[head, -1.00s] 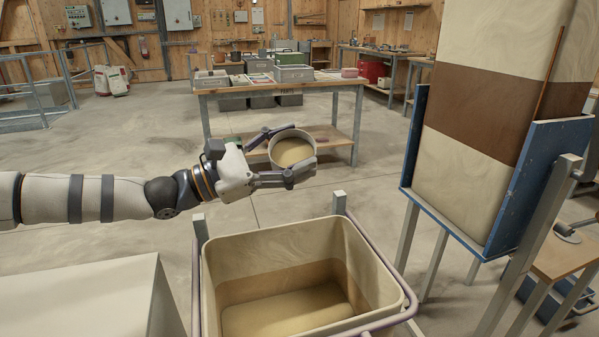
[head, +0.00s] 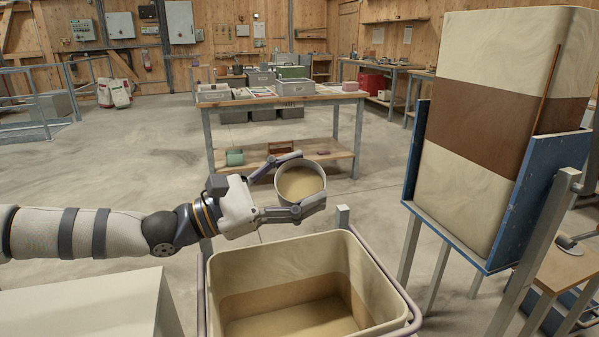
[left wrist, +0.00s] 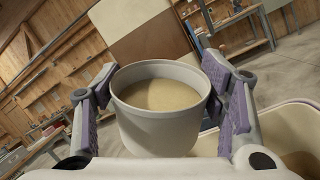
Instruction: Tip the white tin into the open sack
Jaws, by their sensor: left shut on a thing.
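The white tin (head: 300,184) is held by my left gripper (head: 303,184), whose two fingers close around its sides. In the left wrist view the tin (left wrist: 158,128) is full of pale tan feed, and the purple-padded fingers of my left gripper (left wrist: 160,100) press on either side. The tin hangs above the far rim of the open sack (head: 374,284), which has a cream and tan wall and tan feed at its bottom. In the head view its mouth tips a little toward the camera. My right gripper is not in view.
A tall cream and brown block (head: 490,110) stands in a blue frame (head: 535,190) to the right of the sack. A pale box top (head: 85,305) is at the lower left. A workbench (head: 290,99) with trays stands behind. The floor between is clear.

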